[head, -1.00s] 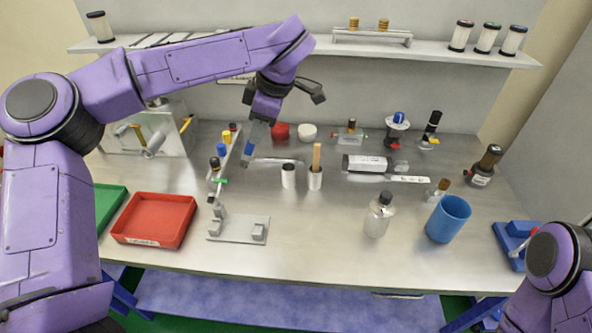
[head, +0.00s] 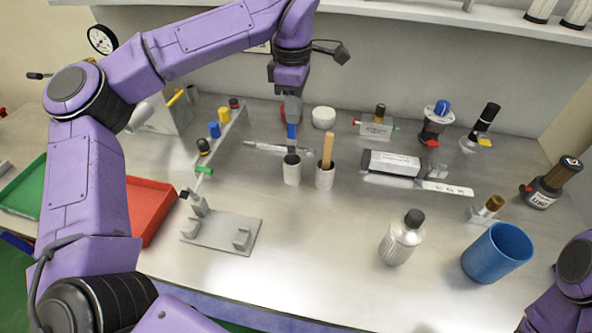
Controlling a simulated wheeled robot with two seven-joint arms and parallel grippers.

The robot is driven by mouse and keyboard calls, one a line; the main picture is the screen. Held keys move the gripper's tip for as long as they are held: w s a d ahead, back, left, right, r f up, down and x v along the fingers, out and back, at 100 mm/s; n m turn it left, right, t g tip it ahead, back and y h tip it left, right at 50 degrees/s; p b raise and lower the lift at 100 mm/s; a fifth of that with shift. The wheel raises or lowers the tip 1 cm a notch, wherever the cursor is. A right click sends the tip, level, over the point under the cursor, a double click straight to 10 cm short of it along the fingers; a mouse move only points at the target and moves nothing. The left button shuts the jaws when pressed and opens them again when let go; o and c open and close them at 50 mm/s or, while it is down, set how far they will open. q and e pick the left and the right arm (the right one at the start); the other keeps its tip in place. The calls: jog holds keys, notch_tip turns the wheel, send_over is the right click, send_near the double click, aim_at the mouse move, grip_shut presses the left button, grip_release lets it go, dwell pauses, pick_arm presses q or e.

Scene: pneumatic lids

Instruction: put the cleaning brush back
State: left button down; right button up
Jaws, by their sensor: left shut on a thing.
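My left gripper (head: 291,103) points down over the back middle of the bench. It is shut on a slim tool with a blue section (head: 291,130), which appears to be the cleaning brush; the jaws hide its upper part. The brush hangs upright in line with a white cup (head: 292,173) with a dark opening. I cannot tell whether its lower tip is inside the cup or just above it. A second white cup (head: 325,180) beside it holds a wooden handle (head: 327,150). My right gripper is out of view; only part of that arm shows at lower right.
A grey bracket plate (head: 222,235) and a red tray (head: 150,205) are at left. A valve rail (head: 222,140) runs close by. A silver bottle (head: 400,238) and blue cup (head: 496,252) stand at right. The front middle is clear.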

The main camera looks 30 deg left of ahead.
aim_at(294, 138)
pick_arm(q)
notch_tip(294, 138, down, 9)
jog(key=shift+f+p, duration=0.1)
jog(key=shift+p, duration=0.65)
jog(key=c, duration=1.1)
grip_release()
jog(key=shift+o, duration=0.2)
notch_tip(294, 138, up, 12)
jog(key=shift+a+r+b, duration=0.1)
jog(key=shift+b, duration=0.45)
